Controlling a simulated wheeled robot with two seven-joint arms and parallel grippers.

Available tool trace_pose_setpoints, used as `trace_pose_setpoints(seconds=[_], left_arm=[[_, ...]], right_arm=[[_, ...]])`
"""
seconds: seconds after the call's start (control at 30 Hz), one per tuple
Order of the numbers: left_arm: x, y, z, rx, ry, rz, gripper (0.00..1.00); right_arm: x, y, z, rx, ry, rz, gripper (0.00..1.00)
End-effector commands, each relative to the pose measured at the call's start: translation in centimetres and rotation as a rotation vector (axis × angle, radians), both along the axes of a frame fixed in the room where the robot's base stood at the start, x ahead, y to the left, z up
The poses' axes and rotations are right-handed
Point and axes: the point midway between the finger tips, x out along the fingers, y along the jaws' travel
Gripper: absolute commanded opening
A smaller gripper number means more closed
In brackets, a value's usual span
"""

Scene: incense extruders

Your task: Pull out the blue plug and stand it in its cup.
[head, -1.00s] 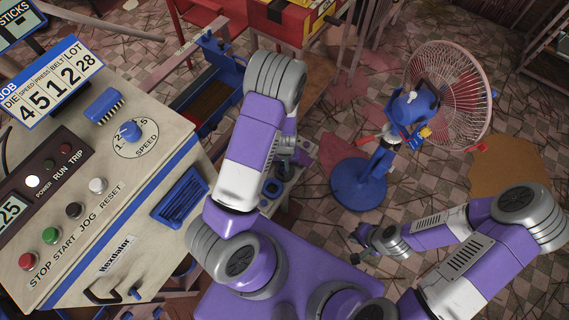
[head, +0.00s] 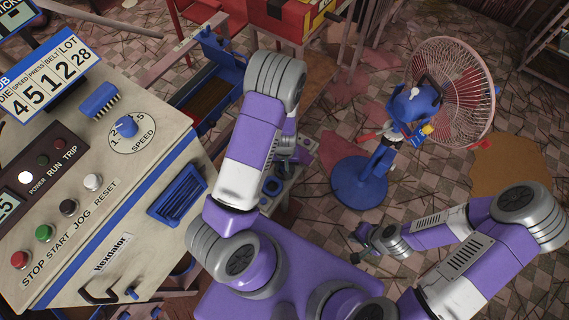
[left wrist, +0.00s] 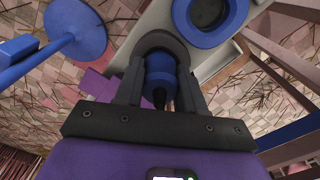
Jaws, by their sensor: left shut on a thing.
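The blue plug (left wrist: 160,70) is between the fingers of my left gripper (left wrist: 160,93) in the left wrist view. My left gripper is shut on it. A dark round collar surrounds the plug's far end; I cannot tell whether the plug is seated in it or clear of it. A blue ring-shaped cup (left wrist: 236,12) with a dark hollow is just beyond, on a grey surface. In the head view my left gripper is mostly hidden behind my forearm, above the grey stand (head: 291,184). My right gripper (head: 362,237) looks open and empty, low over the floor.
A control machine (head: 150,185) with buttons and a number board fills the left. A blue fan (head: 362,183) with a pink cage stands right of the stand. A red box (head: 285,17) on a table is behind. Checkered floor with scattered sticks is around the fan.

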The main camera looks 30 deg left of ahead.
Motion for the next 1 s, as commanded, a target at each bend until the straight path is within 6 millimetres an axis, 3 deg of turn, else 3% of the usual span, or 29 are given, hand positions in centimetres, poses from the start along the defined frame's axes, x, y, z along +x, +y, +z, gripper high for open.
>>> trace_pose_setpoints(seconds=[0.1,0.13,0.3,0.63,1.0], left_arm=[[0.0,0.0,-0.3,0.000,0.000,0.000,0.08],[0.0,0.0,-0.2,0.000,0.000,0.000,0.43],[0.0,0.0,-0.2,0.000,0.000,0.000,0.68],[0.0,0.0,0.2,0.000,-0.001,-0.001,0.68],[0.1,0.0,6.1,0.000,-0.002,-0.002,0.68]], right_arm=[[0.0,0.0,-0.3,0.000,0.000,0.000,0.00],[0.0,0.0,-0.2,0.000,0.000,0.000,0.00],[0.0,0.0,-0.1,0.000,0.000,0.000,0.00],[0.0,0.0,0.1,0.000,0.000,0.000,0.00],[0.0,0.0,2.7,0.000,0.000,0.000,0.00]])
